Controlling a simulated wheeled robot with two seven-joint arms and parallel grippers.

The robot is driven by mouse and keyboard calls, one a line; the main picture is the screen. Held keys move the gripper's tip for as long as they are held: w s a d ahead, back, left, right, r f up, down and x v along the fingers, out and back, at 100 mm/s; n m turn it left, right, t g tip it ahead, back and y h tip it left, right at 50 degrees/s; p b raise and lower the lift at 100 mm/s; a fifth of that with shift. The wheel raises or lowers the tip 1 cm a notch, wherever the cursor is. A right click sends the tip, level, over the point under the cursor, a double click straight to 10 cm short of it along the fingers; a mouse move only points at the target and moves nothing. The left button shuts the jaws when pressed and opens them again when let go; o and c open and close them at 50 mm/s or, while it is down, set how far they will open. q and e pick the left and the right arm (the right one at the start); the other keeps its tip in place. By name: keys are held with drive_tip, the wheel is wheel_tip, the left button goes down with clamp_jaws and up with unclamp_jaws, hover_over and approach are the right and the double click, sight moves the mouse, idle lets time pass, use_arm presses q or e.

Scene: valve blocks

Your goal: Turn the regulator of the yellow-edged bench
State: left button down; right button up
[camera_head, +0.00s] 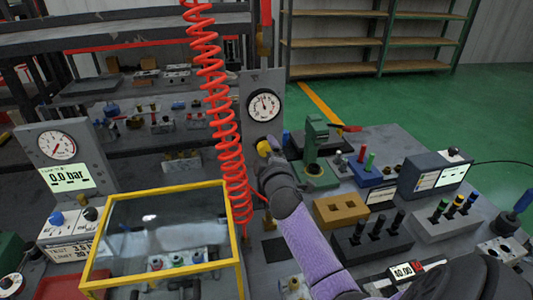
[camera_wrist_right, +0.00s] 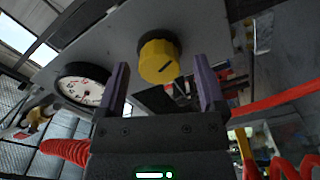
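The yellow regulator knob (camera_head: 264,147) sits on an upright grey panel (camera_head: 250,86), below a round white gauge (camera_head: 263,106). In the right wrist view the knob (camera_wrist_right: 158,60) has a dark slot-like mark on its face, and the gauge (camera_wrist_right: 84,90) is to its left. My right gripper (camera_head: 266,161) is at the panel, just in front of the knob, and partly covers it in the head view. In the wrist view its two fingers are apart, one to each side of the knob; I cannot tell whether they touch it. My left gripper is not in view.
A red coiled hose (camera_head: 215,100) hangs left of the panel. A yellow-edged clear cover (camera_head: 238,250) stands at front left over valve parts. A green press (camera_head: 316,150), a tan block (camera_head: 341,208) and dark blocks with posts (camera_head: 372,245) crowd the bench at right.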

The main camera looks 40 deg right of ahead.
drive_tip(key=p+v, duration=0.2)
drive_tip(key=v, duration=0.8)
